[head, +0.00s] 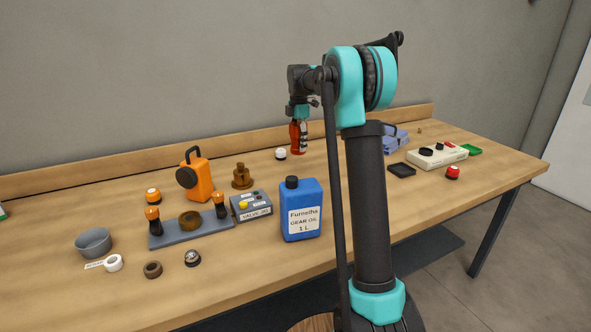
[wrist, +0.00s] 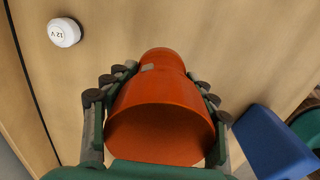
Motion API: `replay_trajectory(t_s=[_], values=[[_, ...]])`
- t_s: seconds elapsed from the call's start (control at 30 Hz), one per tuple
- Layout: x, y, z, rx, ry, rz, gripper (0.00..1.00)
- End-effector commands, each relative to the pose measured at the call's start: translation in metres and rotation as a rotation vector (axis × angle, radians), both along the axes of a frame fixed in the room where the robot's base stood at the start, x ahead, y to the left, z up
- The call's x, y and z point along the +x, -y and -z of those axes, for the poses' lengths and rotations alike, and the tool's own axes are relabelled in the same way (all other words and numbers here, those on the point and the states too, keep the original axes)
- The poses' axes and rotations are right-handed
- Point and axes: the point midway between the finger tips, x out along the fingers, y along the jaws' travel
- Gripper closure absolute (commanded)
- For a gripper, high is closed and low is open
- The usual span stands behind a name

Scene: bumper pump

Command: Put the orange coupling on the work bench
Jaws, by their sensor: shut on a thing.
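The orange coupling (wrist: 160,115) is a stepped round piece, wide at the near end and narrower at the far end. My gripper (wrist: 158,80) is shut on it, with dark-tipped fingers on both sides, over the bench top. In the head view my gripper (head: 300,138) points down with the orange coupling (head: 295,142) between its fingers, above the back part of the wooden work bench (head: 240,295). I cannot tell whether the coupling touches the bench.
A white-capped piece (head: 281,153) marked 12 V stands close left of the coupling. A blue gear oil bottle (head: 300,215), a brown stepped piece (head: 242,177) and an orange lamp-like case (head: 195,176) stand nearer. A black tray (head: 401,170) lies right. Bare wood shows around the coupling.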

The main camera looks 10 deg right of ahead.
Motion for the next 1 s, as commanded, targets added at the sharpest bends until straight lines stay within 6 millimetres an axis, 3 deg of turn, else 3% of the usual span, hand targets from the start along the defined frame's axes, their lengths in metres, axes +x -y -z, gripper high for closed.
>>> replay_trajectory(t_s=[0.1,0.3,0.57,0.8,0.83,0.87,1.0], values=[[0.0,0.0,0.03,0.0,0.0,0.0,0.82],[0.001,0.0,0.064,0.0,0.0,0.0,0.83],[0.0,0.0,0.081,0.0,0.0,0.0,0.83],[0.0,0.0,0.11,0.0,0.0,0.0,0.83],[0.0,0.0,0.111,0.0,0.0,0.0,0.83],[0.0,0.0,0.112,0.0,0.0,0.0,0.89],[0.0,0.0,0.112,0.0,-0.001,0.0,0.89]])
